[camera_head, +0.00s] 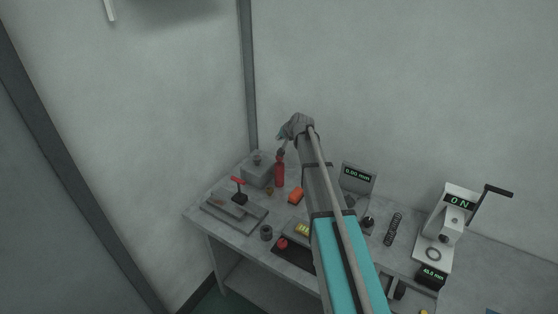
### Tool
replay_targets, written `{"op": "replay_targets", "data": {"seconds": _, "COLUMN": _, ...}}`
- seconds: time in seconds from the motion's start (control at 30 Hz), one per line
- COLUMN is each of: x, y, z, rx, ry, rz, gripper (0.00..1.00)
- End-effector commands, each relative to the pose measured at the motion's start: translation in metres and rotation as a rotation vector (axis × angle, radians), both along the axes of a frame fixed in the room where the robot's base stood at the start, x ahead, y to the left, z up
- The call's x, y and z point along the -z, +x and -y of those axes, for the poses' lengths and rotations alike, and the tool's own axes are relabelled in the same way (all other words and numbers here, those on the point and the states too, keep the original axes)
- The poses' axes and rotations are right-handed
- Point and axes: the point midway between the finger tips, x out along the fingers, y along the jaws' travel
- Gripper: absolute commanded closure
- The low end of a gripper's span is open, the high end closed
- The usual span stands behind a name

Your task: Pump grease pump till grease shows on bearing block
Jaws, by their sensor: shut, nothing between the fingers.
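A red upright cylinder (280,173), which looks like the grease pump, stands at the back of the bench, close to the right side of a grey block. That grey block (255,172) has a small round knob on top and may be the bearing block; I cannot make out grease on it. My gripper (281,141) is small and partly dark in this view. It points down above the red cylinder, shut and empty. I cannot tell whether it touches the cylinder's top.
My arm hides the bench's middle.

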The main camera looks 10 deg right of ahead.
Motion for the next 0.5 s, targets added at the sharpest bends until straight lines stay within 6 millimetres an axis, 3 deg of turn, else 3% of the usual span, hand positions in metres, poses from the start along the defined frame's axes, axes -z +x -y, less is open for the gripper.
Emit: {"op": "replay_targets", "data": {"seconds": 0.5, "x": 0.048, "y": 0.0, "z": 0.0, "rx": 0.0, "ry": 0.0, "rz": 0.0, "gripper": 1.0}}
